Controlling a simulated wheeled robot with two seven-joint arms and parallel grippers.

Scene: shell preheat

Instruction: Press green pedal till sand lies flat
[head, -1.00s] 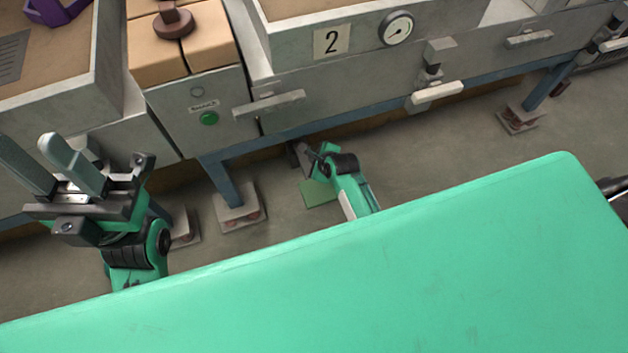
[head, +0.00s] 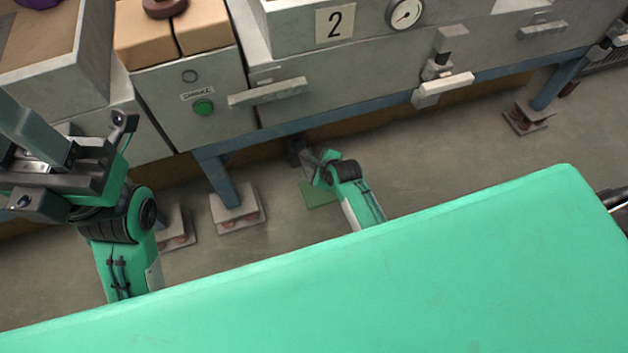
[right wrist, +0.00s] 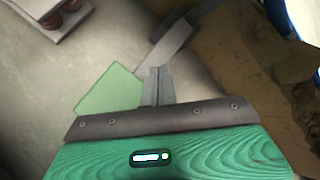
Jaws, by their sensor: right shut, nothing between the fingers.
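The green pedal (head: 320,195) is a flat plate low at the floor under the machine's front edge. It also shows in the right wrist view (right wrist: 112,90), left of my fingers. My right gripper (head: 305,160) is down by the pedal's far side, its fingertips small and dark here. In the right wrist view its fingers (right wrist: 158,86) are shut and empty; I cannot tell whether they touch the pedal. My left gripper (head: 20,130) is at the left edge, partly cut off, its fingers apart. Brown sand-like fill (head: 38,38) shows in the upper left box.
The grey machine has a green button (head: 203,107), a plate marked 2 (head: 335,22), a gauge (head: 405,13) and handles (head: 267,92). Blue legs stand on pale feet (head: 237,208). Brown rough material (right wrist: 245,65) lies right of my fingers.

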